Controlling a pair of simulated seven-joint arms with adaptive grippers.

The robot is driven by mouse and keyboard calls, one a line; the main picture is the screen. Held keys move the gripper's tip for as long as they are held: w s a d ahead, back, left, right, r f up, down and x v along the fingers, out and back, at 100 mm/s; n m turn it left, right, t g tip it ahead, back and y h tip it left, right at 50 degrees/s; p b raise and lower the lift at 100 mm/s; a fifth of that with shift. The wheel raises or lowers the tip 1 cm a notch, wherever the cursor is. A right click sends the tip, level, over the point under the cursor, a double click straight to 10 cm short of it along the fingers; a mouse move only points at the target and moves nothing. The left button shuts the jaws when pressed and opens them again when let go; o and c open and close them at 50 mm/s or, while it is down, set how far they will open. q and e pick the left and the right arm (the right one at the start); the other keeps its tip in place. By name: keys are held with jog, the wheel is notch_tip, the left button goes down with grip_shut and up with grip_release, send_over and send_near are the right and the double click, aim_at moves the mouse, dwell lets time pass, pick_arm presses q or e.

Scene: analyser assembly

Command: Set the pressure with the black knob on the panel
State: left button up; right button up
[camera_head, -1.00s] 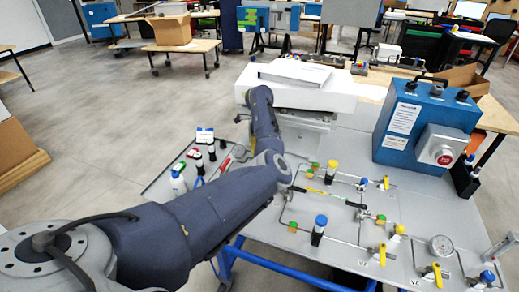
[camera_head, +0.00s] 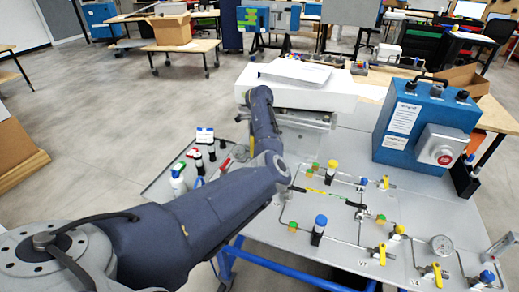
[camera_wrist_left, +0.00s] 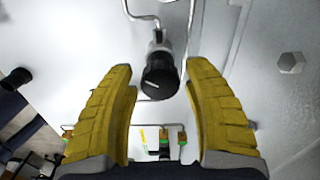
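The black knob (camera_wrist_left: 160,80) with a white pointer line shows in the left wrist view. It sits on a metal fitting with thin tubing on a pale panel (camera_wrist_left: 85,50). My left gripper (camera_wrist_left: 165,85) has yellow ribbed fingers that are open on either side of the knob. A gap shows on both sides, and neither finger appears to touch it. My right gripper is not in view.
The grey bench panel (camera_head: 345,205) carries tubing, yellow valves, a gauge (camera_head: 441,245) and blue and yellow caps. A blue box with a red button (camera_head: 415,125) stands at right. Small bottles (camera_head: 179,182) stand left of my arm. A hex bolt (camera_wrist_left: 291,62) shows in the wrist view.

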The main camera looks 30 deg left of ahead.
pick_arm(q)
jog(key=shift+o, duration=0.6)
jog(key=shift+r, duration=0.1)
jog(key=shift+r, duration=0.25)
notch_tip(320, 180, up, 11)
jog(key=shift+r, duration=0.15)
